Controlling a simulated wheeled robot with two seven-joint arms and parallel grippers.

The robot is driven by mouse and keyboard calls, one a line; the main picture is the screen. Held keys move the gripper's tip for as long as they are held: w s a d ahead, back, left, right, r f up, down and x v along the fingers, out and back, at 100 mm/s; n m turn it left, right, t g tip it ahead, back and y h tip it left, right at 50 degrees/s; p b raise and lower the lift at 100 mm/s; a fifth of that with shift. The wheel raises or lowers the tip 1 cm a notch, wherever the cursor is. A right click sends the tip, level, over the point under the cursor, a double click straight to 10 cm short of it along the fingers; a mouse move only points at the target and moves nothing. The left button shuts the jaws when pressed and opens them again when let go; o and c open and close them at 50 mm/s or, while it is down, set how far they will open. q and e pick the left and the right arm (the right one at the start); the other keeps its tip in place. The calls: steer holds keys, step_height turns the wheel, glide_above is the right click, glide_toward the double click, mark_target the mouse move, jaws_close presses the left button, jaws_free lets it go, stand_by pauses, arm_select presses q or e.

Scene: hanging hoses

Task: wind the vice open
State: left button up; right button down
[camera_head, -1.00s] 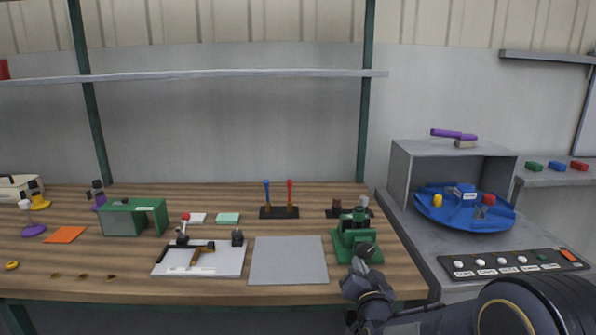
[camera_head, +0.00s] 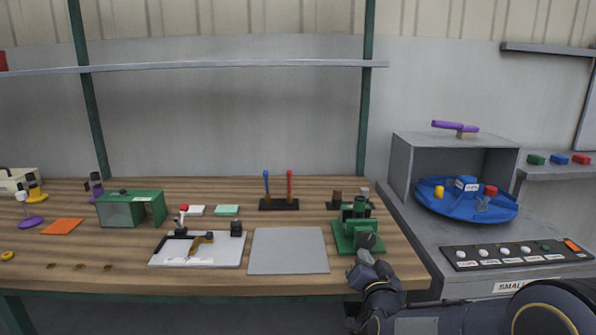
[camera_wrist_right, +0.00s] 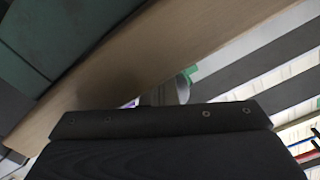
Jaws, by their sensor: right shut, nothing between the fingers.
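The green vice (camera_head: 350,236) stands upright at the front right of the wooden bench. A dark round part (camera_head: 366,241), seemingly its handle or screw end, faces me at its front. My right gripper (camera_head: 364,259) is just in front of and below that part, at the bench's front edge. It is shut and empty; whether it touches the vice I cannot tell. In the right wrist view the dark gripper body fills the lower part, and a grey rounded piece (camera_wrist_right: 183,88) with a bit of green shows past it. My left gripper is out of view.
A bare grey plate (camera_head: 288,250) lies left of the vice, then a white board (camera_head: 215,257) with a clamp. A black stand (camera_head: 279,204) with blue and red levers is behind. At right are a grey box (camera_head: 404,165) with a blue turntable (camera_head: 455,208) and a button panel (camera_head: 470,264).

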steer(key=shift+d+r, duration=0.15)
steer(key=shift+d, duration=0.05)
steer(key=shift+a+f+b, duration=0.1)
steer(key=shift+f+b, duration=0.35)
steer(key=shift+b, duration=0.3)
steer(key=s, duration=0.6)
steer(key=shift+b, duration=0.4)
steer(key=shift+s+f, duration=0.1)
steer(key=shift+s, duration=0.05)
